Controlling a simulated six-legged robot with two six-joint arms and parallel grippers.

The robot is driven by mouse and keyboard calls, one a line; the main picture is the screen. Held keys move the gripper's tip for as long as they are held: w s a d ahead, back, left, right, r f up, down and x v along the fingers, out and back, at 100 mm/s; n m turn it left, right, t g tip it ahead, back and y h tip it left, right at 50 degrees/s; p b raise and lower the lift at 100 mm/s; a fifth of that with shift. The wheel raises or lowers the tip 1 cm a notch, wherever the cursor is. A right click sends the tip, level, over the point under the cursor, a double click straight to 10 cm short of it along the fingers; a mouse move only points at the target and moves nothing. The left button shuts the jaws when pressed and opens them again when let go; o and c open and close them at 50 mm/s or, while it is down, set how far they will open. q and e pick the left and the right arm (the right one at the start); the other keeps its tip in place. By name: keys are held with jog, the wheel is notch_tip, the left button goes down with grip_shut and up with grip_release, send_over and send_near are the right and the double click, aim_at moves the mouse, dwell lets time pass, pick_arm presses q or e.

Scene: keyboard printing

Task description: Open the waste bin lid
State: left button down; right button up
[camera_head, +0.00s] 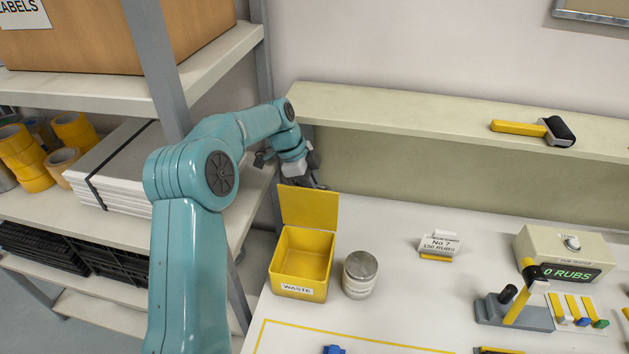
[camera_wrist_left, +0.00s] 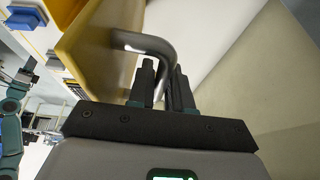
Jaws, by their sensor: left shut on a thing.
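The yellow waste bin (camera_head: 305,292), with a "WASTE" label on its front, stands on the white table. Its yellow lid (camera_head: 309,207) is raised upright at the back of the bin, and the empty-looking inside shows. My left gripper (camera_head: 318,184) is behind the top of the lid, partly hidden by it. In the left wrist view, my left gripper (camera_wrist_left: 165,85) is shut on a grey metal bar handle (camera_wrist_left: 145,42) attached to the yellow lid (camera_wrist_left: 105,50). My right gripper is not in view.
A shelf rack (camera_head: 95,225) with tape rolls and stacked sheets is on the left. A raised ledge (camera_head: 420,110) runs behind the table. A counter box (camera_head: 565,255) is at the right.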

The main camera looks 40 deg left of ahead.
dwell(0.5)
pick_arm(q)
jog(key=c, duration=1.1)
grip_release()
jog(key=v, duration=1.1)
jog(key=shift+w+a+r+b, duration=0.1)
jog(key=shift+r+b, duration=0.1)
jog(key=shift+b, duration=0.15)
jog(key=shift+r, duration=0.35)
jog(key=shift+s+f, duration=0.1)
jog(key=shift+s, duration=0.15)
